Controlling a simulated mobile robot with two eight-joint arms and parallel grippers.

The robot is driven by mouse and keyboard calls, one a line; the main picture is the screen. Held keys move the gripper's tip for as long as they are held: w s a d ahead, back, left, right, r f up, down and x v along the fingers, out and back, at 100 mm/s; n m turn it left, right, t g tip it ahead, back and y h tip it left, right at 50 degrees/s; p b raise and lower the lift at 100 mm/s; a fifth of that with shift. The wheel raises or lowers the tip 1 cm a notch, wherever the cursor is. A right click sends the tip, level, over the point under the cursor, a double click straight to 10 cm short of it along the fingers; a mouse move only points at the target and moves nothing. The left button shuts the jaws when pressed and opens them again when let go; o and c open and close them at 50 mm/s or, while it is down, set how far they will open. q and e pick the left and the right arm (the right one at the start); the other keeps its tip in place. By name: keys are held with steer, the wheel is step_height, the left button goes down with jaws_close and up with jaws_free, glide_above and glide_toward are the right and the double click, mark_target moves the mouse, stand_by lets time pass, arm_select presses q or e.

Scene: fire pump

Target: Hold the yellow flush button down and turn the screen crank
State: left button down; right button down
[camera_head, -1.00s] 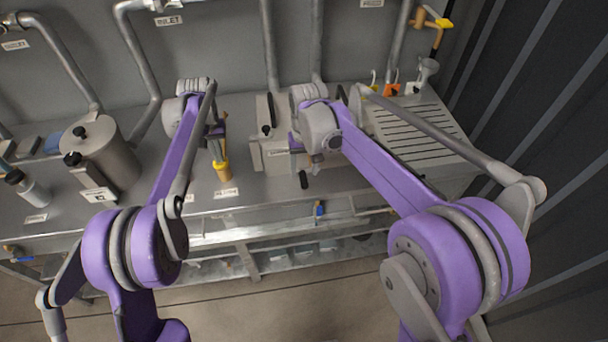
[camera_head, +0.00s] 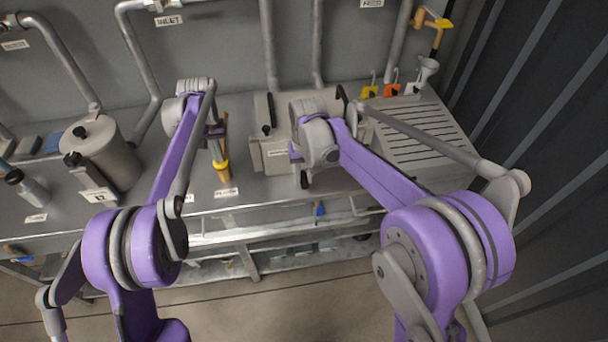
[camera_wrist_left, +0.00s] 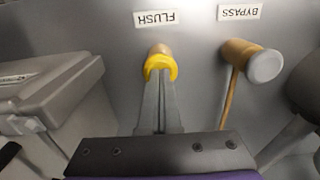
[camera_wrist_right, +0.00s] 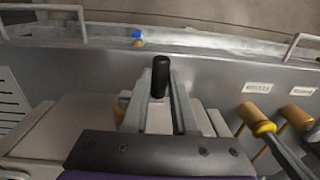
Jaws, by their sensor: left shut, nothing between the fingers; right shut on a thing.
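The yellow-ringed flush button (camera_head: 221,165) stands on a brass post by the counter's front. It also shows in the left wrist view (camera_wrist_left: 160,66), below the FLUSH label. My left gripper (camera_wrist_left: 161,82) is shut, its fingertips at the yellow cap and nothing between them. How far the button is pressed I cannot tell. The crank's black handle (camera_wrist_right: 160,77) stands between the fingertips of my right gripper (camera_wrist_right: 162,88), which is shut on it. In the head view the handle (camera_head: 304,180) shows just below that gripper. The crank's arm is mostly hidden by the gripper.
A brass post with a grey cap and a thin rod, labelled BYPASS (camera_wrist_left: 250,62), stands beside the flush button. A grey box (camera_head: 262,135) with a black lever lies between the grippers. A metal canister (camera_head: 112,150) stands left; a slotted drainboard (camera_head: 420,135) lies right.

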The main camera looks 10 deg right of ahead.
steer(key=shift+d, duration=0.1)
steer(key=y, duration=0.2)
steer(key=d+r+y, duration=0.1)
steer(key=y, duration=0.1)
steer(key=d+y, duration=0.1)
steer(key=y, duration=0.1)
steer(key=shift+r, duration=0.4)
steer(key=shift+d+r+y, duration=0.15)
steer(key=shift+d+y, duration=0.15)
steer(key=shift+y, duration=0.55)
steer(key=shift+d+r+y, duration=0.1)
steer(key=shift+d+y, duration=0.2)
steer(key=shift+y, duration=0.6)
steer(key=shift+d+r+y, duration=0.15)
steer(key=shift+d+y, duration=0.15)
steer(key=shift+y, duration=0.55)
steer(key=c, duration=0.7)
jaws_free()
